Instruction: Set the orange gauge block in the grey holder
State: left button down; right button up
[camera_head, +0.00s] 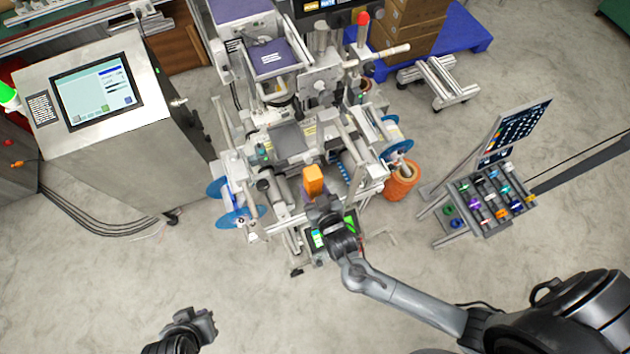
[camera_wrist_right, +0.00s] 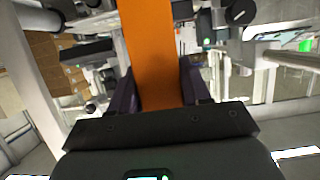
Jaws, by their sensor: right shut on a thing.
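The orange gauge block (camera_head: 313,180) stands up from my right gripper (camera_head: 317,198), in front of the central machine. In the right wrist view, the orange block (camera_wrist_right: 152,50) rises between the dark fingers of my right gripper (camera_wrist_right: 160,88), which are shut on it. Its lower end is hidden by the gripper. My left gripper (camera_head: 198,322) is low in the head view, far from the block, with nothing visible in it. Its finger opening is too small to judge. I cannot tell which grey part is the grey holder.
The reel machine (camera_head: 290,140) stands just beyond the block, with rollers and blue reels (camera_head: 232,215) at its sides. A console with a screen (camera_head: 97,95) is at left. A rack of small coloured items (camera_head: 490,198) is at right. The floor in front is clear.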

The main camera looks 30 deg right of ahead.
jog(key=shift+w+f+b, duration=0.2)
jog(key=shift+w+b, duration=0.2)
jog(key=shift+w, duration=0.1)
jog(key=w+b, duration=0.4)
jog(key=w, duration=0.3)
jog(key=w+d+f+b, duration=0.1)
jog(key=w+b, duration=0.3)
jog(key=w, duration=0.3)
jog(key=w+d+b, duration=0.1)
jog(key=w+b, duration=0.3)
jog(key=w, duration=0.4)
jog(key=shift+d+f, duration=0.25)
jog(key=shift+w+d+b, duration=0.15)
jog(key=shift+w+b, duration=0.35)
jog(key=shift+w, duration=0.45)
jog(key=shift+w+r, duration=0.1)
jog(key=shift+w, duration=0.05)
jog(key=shift+f+b, duration=0.3)
jog(key=shift+f, duration=0.3)
jog(key=o, duration=1.2)
jog(key=shift+o, duration=0.2)
